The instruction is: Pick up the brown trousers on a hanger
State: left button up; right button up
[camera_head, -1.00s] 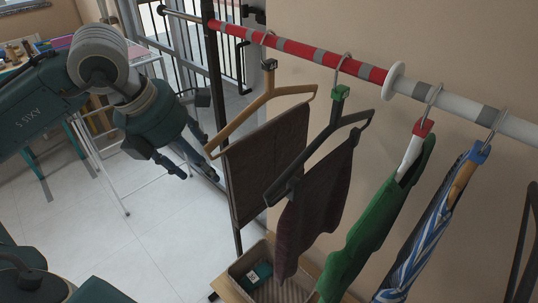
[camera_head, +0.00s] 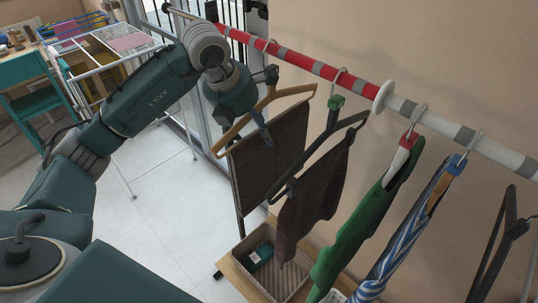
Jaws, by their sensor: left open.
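The brown trousers (camera_head: 268,158) hang folded over a wooden hanger (camera_head: 231,135) with a dark tag, leftmost on the rail. My left gripper (camera_head: 260,118) is at this hanger, just below its tag, with a finger overlapping the hanger and the top of the trousers. It is open; its other finger is hidden, and I cannot tell whether it touches the hanger. A darker maroon-brown garment (camera_head: 312,205) hangs to the right on a black hanger (camera_head: 310,160) with a green tag. My right gripper is not in view.
The rail (camera_head: 312,64) is red and grey, then white beyond a round divider (camera_head: 383,97). A green garment (camera_head: 365,220) and a blue striped one (camera_head: 410,235) hang further right. A basket (camera_head: 292,288) stands below. A drying rack (camera_head: 125,40) stands behind my left arm.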

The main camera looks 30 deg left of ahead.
aim_at(272, 135)
pick_arm(q)
jog(key=shift+w+d+r+p, duration=0.15)
jog(key=shift+w+d+p, duration=0.05)
jog(key=shift+w, duration=0.25)
jog(key=shift+w+d+r+p, duration=0.15)
jog(key=shift+w+d, duration=0.05)
jog(key=shift+w, duration=0.25)
jog(key=x, duration=0.3)
jog(key=shift+w+f, duration=0.1)
jog(key=shift+f, duration=0.2)
grip_shut()
jog(key=shift+w+r, duration=0.1)
